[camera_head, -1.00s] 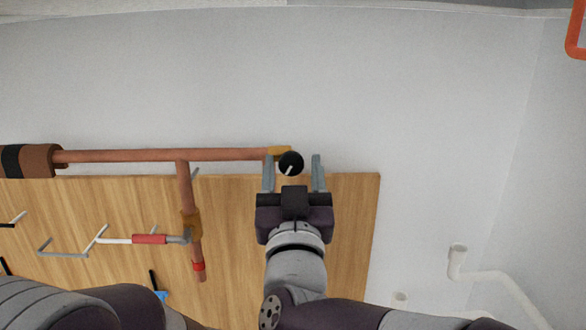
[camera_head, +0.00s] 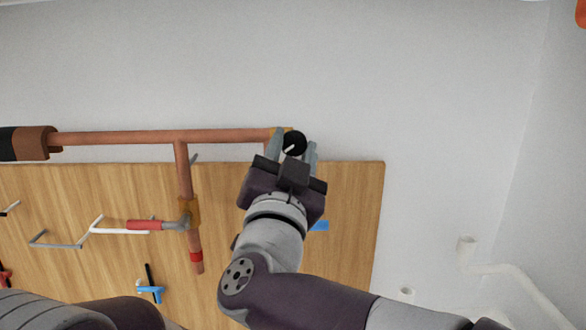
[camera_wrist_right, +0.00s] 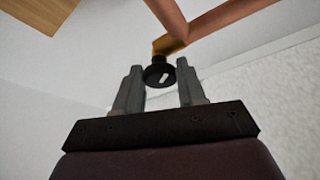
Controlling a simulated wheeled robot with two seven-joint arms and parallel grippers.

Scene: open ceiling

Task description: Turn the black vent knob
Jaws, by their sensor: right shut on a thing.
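The black vent knob (camera_head: 295,143) is round with a white mark and sits at the right end of the copper pipe, by a brass-coloured fitting (camera_head: 279,132). My right gripper (camera_head: 293,147) is shut on the knob, one finger on each side, and its wrist is tilted. In the right wrist view the knob (camera_wrist_right: 158,75) shows between the two grey fingers, below the fitting (camera_wrist_right: 168,45). The knob's white mark slants down to the left in the head view. My left gripper is out of view; only part of my left arm shows at the bottom left.
The copper pipe (camera_head: 120,138) runs along the top of a wooden board (camera_head: 345,215), with a branch (camera_head: 184,170) going down. A white pipe (camera_head: 500,268) is at right. The wall above is bare.

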